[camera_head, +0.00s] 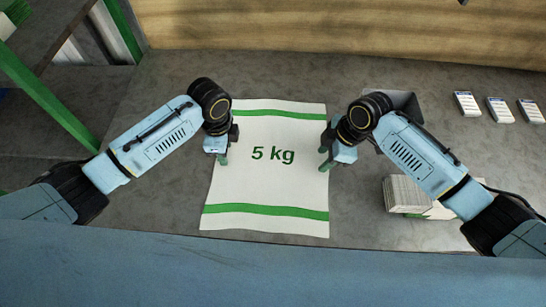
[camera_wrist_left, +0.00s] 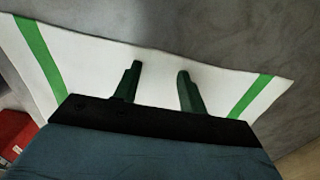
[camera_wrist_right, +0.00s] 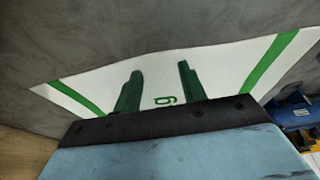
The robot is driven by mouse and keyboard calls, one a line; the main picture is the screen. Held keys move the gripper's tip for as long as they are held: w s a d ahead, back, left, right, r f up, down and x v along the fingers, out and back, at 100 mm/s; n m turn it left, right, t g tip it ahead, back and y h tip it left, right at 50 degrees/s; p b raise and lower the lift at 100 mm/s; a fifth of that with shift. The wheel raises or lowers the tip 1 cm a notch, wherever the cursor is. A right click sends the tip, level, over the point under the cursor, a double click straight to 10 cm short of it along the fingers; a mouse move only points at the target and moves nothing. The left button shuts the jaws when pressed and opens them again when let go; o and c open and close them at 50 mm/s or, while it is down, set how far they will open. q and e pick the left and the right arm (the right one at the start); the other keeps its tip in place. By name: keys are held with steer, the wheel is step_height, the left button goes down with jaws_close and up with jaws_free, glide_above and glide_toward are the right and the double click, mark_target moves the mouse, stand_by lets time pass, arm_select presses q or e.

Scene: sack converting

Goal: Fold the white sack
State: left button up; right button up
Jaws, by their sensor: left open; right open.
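The white sack (camera_head: 262,180) lies flat and spread out on the grey table, with a green stripe near its far end and another near its near end, and "5 kg" printed in green between them. My left gripper (camera_head: 222,158) is open at the sack's left edge; the sack (camera_wrist_left: 155,75) shows behind its fingers (camera_wrist_left: 157,82) in the left wrist view. My right gripper (camera_head: 325,160) is open at the sack's right edge; the sack (camera_wrist_right: 215,68) also shows behind its fingers (camera_wrist_right: 160,80) in the right wrist view. Whether the fingertips touch the cloth I cannot tell.
A stack of folded white sacks (camera_head: 404,194) lies on the table to the right, near my right arm. Several small white packets (camera_head: 467,104) lie at the far right. A grey object (camera_head: 405,101) sits behind my right gripper. A wooden board (camera_head: 340,30) closes the back.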

arm_select(q)
jaws_close()
arm_select(e)
jaws_close()
arm_select(q)
steer(key=shift+r, duration=0.1)
